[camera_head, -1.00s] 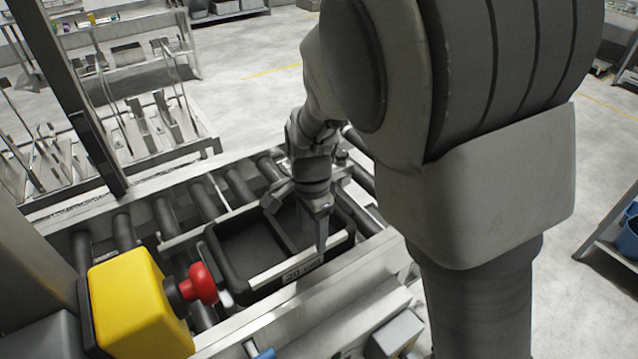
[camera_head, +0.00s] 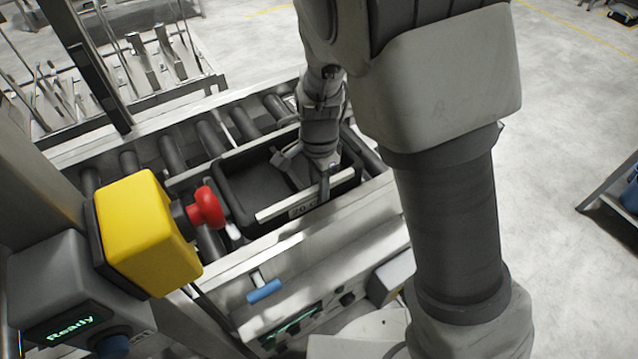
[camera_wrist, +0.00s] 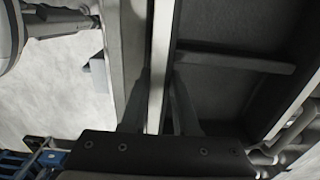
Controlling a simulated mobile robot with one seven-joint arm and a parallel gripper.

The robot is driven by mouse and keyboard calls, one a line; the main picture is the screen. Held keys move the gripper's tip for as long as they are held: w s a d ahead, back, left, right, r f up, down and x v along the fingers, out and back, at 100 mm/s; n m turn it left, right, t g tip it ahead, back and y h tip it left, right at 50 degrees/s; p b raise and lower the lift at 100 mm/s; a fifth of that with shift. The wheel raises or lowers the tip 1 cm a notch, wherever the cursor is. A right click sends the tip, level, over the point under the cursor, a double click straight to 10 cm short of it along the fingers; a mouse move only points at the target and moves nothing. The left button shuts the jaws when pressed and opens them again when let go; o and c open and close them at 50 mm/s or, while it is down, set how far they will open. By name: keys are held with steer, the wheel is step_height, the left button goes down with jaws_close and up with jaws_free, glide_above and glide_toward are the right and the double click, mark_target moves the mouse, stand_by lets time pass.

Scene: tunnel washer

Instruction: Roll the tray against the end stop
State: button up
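The tray (camera_head: 235,185) is a dark open box with a divider, a pale strip along its near rim and a partly covered label. It sits on the roller conveyor. My gripper (camera_head: 308,178) reaches down at the tray's right part, one finger over the inside and one at the near rim. In the wrist view the fingers (camera_wrist: 160,98) stand apart on either side of the pale rim strip, with the tray's inside (camera_wrist: 225,90) to the right. Whether they touch the rim is unclear. I cannot make out the end stop; my arm hides part of the conveyor's right end.
A screen reading "Ready" (camera_head: 65,328) is at lower left. A blue handle (camera_head: 264,291) is on the front panel. Bare rollers (camera_head: 170,143) lie left of and behind the tray.

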jaws_close()
steer(key=o, duration=0.6)
jaws_free()
steer(key=shift+o, duration=0.2)
step_height(320, 180, up, 18)
steer(key=p, duration=0.1)
steer(key=shift+f, duration=0.25)
steer(key=s+d+r+n+t, duration=0.2)
steer(key=s+d+r+n, duration=0.1)
steer(key=s+d+n, duration=0.2)
steer(key=s+d+r+n+t, duration=0.3)
steer(key=s+d, duration=0.5)
steer(key=d, duration=0.5)
steer(key=shift+s+r+n+t, duration=0.35)
steer(key=shift+r+n, duration=0.45)
steer(key=shift+n, duration=0.5)
